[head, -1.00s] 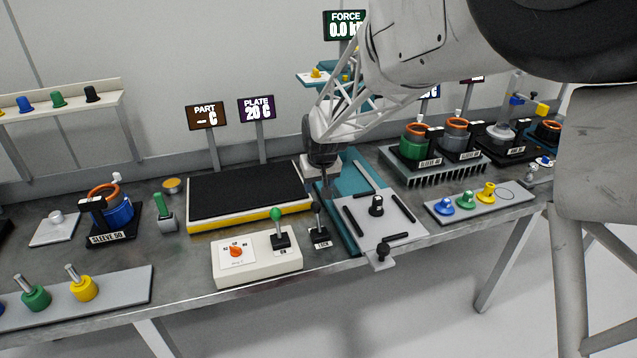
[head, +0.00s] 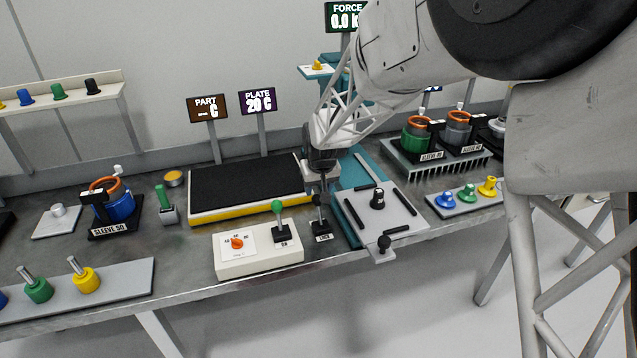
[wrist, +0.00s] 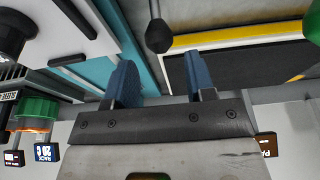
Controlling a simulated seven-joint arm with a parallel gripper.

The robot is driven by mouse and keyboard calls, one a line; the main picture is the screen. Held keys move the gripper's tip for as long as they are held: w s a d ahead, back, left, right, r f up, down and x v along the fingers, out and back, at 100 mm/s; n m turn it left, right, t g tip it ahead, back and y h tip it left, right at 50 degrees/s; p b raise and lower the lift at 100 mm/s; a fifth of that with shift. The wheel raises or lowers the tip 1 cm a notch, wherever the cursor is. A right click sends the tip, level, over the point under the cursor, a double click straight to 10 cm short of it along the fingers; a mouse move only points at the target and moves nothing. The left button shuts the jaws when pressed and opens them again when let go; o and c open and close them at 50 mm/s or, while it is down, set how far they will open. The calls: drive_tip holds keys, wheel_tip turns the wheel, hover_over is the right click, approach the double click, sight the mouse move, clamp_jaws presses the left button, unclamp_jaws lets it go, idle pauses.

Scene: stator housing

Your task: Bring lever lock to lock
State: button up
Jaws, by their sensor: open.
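The lock lever (head: 318,213) is a black upright stick with a dark ball knob on a small base labelled LOCK, at the bench's front. In the wrist view its round black knob (wrist: 158,37) appears just beyond the fingertips, between their lines. My gripper (head: 321,187) is just above the lever in the head view, pointing down. In the wrist view my gripper (wrist: 161,75) shows two blue fingers apart with nothing held between them. I cannot tell the exact gap between fingertips and knob.
Left of the lever is a white control box (head: 258,262) with an orange dial and a green-knobbed lever (head: 278,210). The black-topped heating plate (head: 245,187) lies behind. A grey plate fixture (head: 355,215) with dark bars stands close on the right.

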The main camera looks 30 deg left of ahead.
sight(317, 195)
drive_tip(key=shift+x, duration=1.9)
drive_tip(key=shift+f, duration=0.2)
drive_tip(key=shift+c, duration=0.2)
